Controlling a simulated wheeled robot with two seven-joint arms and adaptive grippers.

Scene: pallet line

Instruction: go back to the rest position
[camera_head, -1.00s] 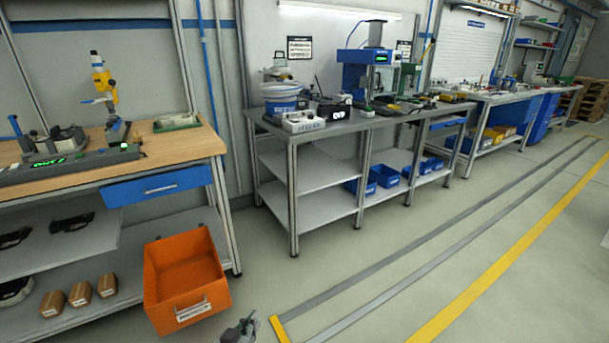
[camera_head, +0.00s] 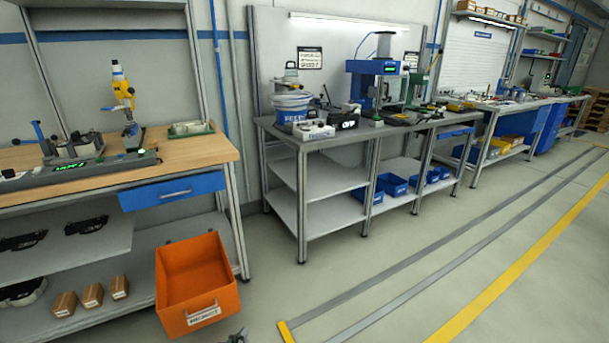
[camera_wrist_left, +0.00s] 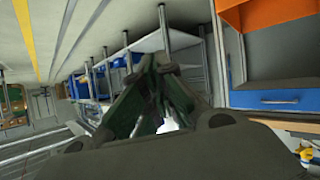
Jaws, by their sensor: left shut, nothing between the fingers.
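My left gripper (camera_wrist_left: 155,95) shows in the left wrist view, its dark green fingers drawn together with nothing held. A small dark piece of a gripper (camera_head: 238,336), which looks like my left one, shows at the bottom edge of the head view, just right of the orange bin (camera_head: 196,282). Most of it is cut off by the frame. It appears clear of the bin and the benches. My right gripper is in neither view.
A wooden-topped workbench (camera_head: 200,152) with a blue drawer (camera_head: 172,191) stands at the left. A grey workbench (camera_head: 345,136) with blue bins (camera_head: 392,184) below stands behind. Open floor with a yellow line (camera_head: 520,263) lies at the right.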

